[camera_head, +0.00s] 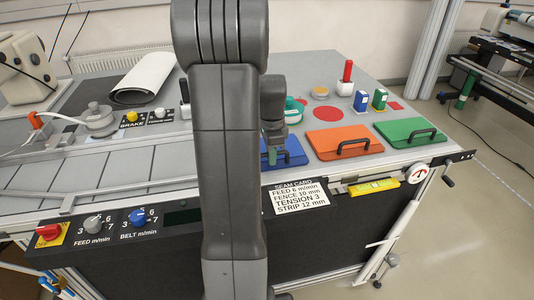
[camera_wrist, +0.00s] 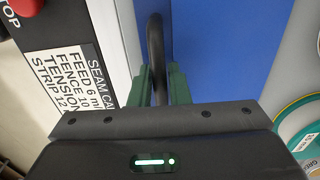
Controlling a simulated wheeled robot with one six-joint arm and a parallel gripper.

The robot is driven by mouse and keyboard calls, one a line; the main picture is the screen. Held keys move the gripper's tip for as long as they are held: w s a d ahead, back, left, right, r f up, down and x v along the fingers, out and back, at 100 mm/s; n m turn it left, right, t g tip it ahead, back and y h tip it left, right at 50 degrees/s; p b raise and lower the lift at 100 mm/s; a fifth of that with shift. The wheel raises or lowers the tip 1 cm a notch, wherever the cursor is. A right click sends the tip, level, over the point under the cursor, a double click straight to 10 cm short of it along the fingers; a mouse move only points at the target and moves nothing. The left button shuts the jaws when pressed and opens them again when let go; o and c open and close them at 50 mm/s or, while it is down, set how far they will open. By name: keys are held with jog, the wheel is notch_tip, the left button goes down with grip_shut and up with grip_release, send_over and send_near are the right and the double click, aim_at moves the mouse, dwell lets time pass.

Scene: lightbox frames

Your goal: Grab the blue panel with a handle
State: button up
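The blue panel (camera_head: 291,153) lies flat on the work table, left of the orange panel, and is partly hidden by my arm in the head view. In the wrist view its blue surface (camera_wrist: 225,50) fills the middle, with a black bar handle (camera_wrist: 155,45) standing along its left part. My gripper (camera_head: 274,152) is down at the panel. In the wrist view its green fingers (camera_wrist: 160,85) stand close on both sides of the handle and appear shut on it. The exact finger contact is small and partly hidden by the gripper body.
An orange panel (camera_head: 343,143) and a green panel (camera_head: 410,132), both with black handles, lie to the right. A teal-rimmed roll (camera_wrist: 300,125) is close on the right in the wrist view. A seam card (camera_head: 300,197) hangs on the table's front edge.

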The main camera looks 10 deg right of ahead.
grip_shut()
jog(key=shift+r, duration=0.15)
